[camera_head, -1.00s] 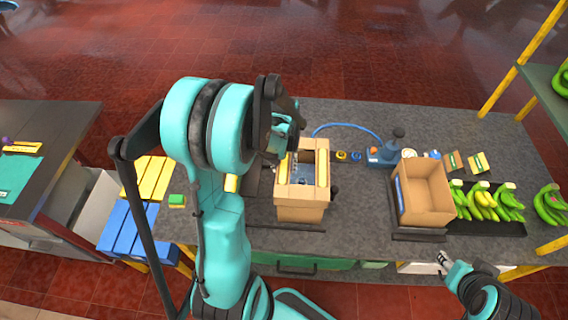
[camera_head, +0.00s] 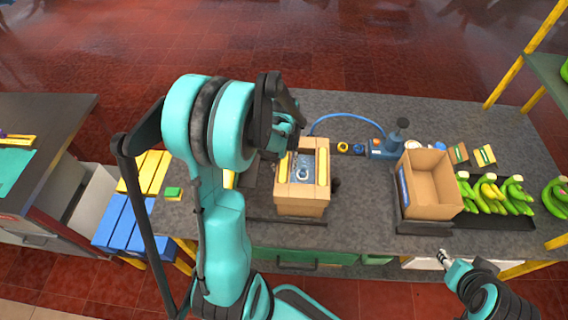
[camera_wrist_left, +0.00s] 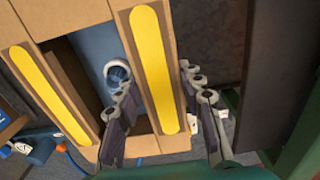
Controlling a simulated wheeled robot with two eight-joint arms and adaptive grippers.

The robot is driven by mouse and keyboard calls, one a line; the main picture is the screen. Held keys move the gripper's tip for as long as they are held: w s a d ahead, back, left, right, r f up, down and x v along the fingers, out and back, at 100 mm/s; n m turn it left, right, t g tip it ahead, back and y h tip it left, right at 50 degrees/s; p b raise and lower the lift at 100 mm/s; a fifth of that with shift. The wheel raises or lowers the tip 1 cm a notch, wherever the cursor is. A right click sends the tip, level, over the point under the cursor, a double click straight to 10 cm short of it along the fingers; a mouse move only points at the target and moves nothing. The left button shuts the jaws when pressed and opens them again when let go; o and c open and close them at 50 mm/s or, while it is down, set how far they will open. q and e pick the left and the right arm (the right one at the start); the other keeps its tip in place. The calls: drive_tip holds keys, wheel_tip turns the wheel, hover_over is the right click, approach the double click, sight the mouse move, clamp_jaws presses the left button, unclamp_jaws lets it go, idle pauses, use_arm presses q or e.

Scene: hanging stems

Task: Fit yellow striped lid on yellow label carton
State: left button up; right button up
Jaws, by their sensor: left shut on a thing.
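The yellow striped lid (camera_head: 322,166) is a cardboard frame with a yellow stripe along each side of an open middle. It lies over the top of a cardboard carton (camera_head: 301,206); I cannot tell whether it is fully seated. No yellow label shows on the visible carton face. Through the opening I see something blue with a white ring (camera_wrist_left: 117,73). My left gripper (camera_head: 284,138) is shut on one striped side of the lid, one finger in the opening and one outside, as the left wrist view (camera_wrist_left: 162,88) shows. My right gripper (camera_head: 443,257) is empty near the table's front edge.
An open carton (camera_head: 430,186) with a blue label stands to the right, beside bananas (camera_head: 492,192) on a dark tray. A blue device (camera_head: 385,147) with a hose, tape rolls (camera_head: 343,147) and small boxes lie behind. A green and yellow sponge (camera_head: 173,193) is at the left.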

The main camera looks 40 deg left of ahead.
use_arm(q)
drive_tip(key=shift+f+b, duration=0.6)
idle(0.6)
drive_tip(key=o, duration=1)
drive_tip(key=shift+o, duration=0.5)
drive_tip(key=o, duration=0.3)
drive_tip(key=shift+o, duration=0.2)
drive_tip(key=shift+r, duration=0.25)
drive_tip(key=shift+r+p, duration=0.9)
drive_tip(key=shift+r, duration=0.25)
drive_tip(key=shift+r, duration=0.15)
